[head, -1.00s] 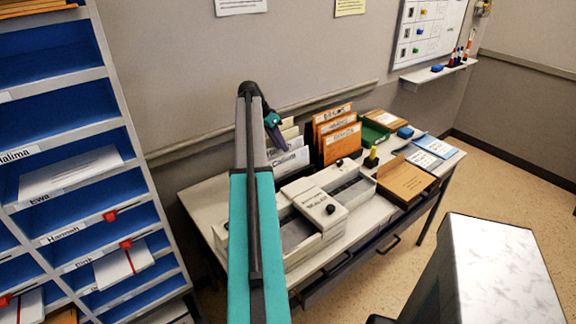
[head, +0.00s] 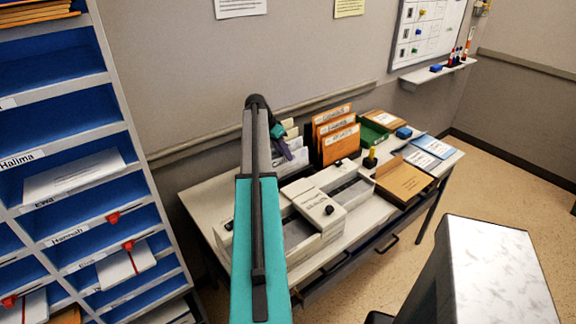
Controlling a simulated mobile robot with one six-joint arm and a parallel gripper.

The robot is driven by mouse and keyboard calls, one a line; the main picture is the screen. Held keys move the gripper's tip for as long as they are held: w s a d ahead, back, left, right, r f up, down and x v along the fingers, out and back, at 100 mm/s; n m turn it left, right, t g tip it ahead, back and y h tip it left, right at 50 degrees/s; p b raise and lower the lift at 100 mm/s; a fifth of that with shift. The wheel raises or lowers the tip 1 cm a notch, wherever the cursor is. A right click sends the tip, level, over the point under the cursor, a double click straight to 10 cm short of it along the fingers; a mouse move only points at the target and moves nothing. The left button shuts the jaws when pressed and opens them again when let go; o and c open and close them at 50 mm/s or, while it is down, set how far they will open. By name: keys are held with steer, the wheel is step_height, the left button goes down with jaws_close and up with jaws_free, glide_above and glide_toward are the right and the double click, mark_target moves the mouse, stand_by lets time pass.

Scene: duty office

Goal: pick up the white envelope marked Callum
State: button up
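White envelopes stand upright in a row at the back of the desk, left of the orange ones. The front white envelope (head: 298,160) shows the start of a name, a "C", and my arm and gripper hide the rest. My gripper (head: 286,153) is at the far end of my teal and grey arm, in front of or beside this envelope. It is small and partly hidden behind the arm. I cannot tell whether its fingers are open or touch the envelope.
Orange labelled envelopes (head: 340,142) stand just right of the white ones. A green tray (head: 372,135), a brown box (head: 403,181) and white trays (head: 301,238) crowd the desk (head: 207,197). A blue pigeonhole shelf (head: 110,72) stands at left.

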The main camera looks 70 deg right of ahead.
mark_target(288, 167)
steer(key=shift+x, duration=1.2)
steer(key=shift+w+d, duration=0.1)
steer(key=shift+w, duration=0.05)
jaws_close()
